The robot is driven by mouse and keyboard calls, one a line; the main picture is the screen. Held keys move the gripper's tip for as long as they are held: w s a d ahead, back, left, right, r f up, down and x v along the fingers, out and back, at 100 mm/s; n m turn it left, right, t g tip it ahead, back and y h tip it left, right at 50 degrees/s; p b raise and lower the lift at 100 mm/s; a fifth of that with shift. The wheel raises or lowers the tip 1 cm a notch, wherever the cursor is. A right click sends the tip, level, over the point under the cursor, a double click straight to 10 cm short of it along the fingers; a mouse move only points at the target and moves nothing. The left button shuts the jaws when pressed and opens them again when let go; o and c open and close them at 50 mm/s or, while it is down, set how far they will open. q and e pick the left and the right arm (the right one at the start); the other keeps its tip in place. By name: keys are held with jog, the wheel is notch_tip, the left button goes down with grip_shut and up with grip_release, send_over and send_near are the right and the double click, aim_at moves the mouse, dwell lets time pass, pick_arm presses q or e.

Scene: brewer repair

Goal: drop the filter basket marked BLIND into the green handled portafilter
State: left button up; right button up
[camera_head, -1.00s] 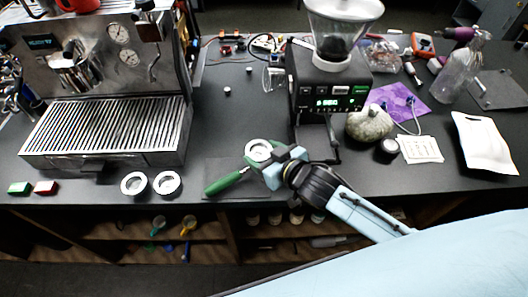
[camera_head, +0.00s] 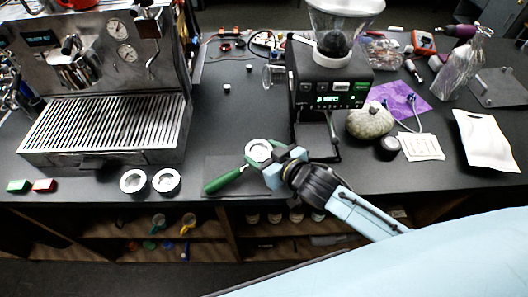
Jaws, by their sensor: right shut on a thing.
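The green handled portafilter (camera_head: 224,181) lies on a dark mat near the counter's front edge, its handle pointing to the lower left. A round silver filter basket (camera_head: 258,150) shows at the portafilter's head; I cannot tell whether it sits inside or just above it. My right gripper (camera_head: 271,165) is shut on this basket's right side and hides part of it. Its marking is too small to read. Two more round metal baskets lie side by side to the left, one (camera_head: 133,180) and another (camera_head: 166,181), markings unreadable. My left gripper is not in view.
The espresso machine (camera_head: 105,155) stands at the left and the black grinder (camera_head: 330,85) behind my gripper. A round patterned lump (camera_head: 370,121), a paper card (camera_head: 421,147) and a white pouch (camera_head: 487,140) lie to the right. Counter between machine and grinder is mostly clear.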

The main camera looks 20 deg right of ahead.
jog(key=shift+f, duration=0.55)
dwell(0.4)
jog(key=o, duration=1.3)
notch_tip(320, 180, up, 5)
jog(key=p, duration=0.5)
jog(key=shift+r+p, duration=0.8)
jog(key=shift+r, duration=0.2)
